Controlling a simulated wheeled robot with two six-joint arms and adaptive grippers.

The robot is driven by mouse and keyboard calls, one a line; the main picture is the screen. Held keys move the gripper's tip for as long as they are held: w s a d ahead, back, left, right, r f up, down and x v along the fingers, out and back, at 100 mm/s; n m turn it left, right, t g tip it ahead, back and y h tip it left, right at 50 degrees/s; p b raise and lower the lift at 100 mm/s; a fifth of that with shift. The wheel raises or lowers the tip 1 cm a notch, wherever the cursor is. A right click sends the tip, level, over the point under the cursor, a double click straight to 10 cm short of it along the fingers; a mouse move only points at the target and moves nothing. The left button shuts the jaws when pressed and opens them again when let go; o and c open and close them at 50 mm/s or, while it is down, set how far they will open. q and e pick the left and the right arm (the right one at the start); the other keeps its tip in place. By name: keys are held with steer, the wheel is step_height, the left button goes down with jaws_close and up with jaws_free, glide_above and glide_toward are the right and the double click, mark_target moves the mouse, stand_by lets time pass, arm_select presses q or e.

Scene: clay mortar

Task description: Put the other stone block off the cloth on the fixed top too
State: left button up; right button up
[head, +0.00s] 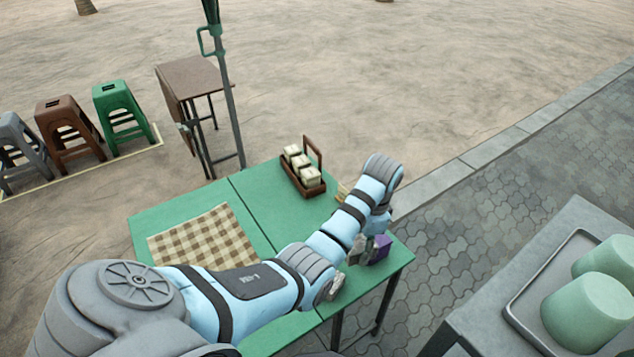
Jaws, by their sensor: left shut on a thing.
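The brown-and-cream checked cloth (203,238) lies on the left part of the green table, and its visible part is bare. A seam separates that part from the right part of the green top (262,207). My left arm reaches across the table from the lower left. My left gripper (362,243) is low over the right end of the top, largely hidden behind my own arm. It is shut on a greyish thing there, apparently a stone block, whose outline is hard to make out. My right gripper is not in view.
A purple box (381,247) stands beside the gripper at the table's right end. A brown carrier with pale blocks (301,170) stands at the back edge. A small yellowish thing (342,191) is partly hidden by my arm. Stools and a grey table with a tray (520,300) stand apart.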

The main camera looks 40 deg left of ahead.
arm_select(q)
steer(key=a+m+t+b, duration=0.2)
steer(key=a+m+b, duration=0.3)
steer(key=a+m, duration=1)
steer(key=shift+y, duration=0.4)
steer(key=f+b, duration=0.7)
steer(key=f, duration=1.2)
steer(key=shift+s+f, duration=0.2)
steer(key=o, duration=1.5)
steer(key=shift+o, duration=0.2)
steer(key=shift+d, duration=0.1)
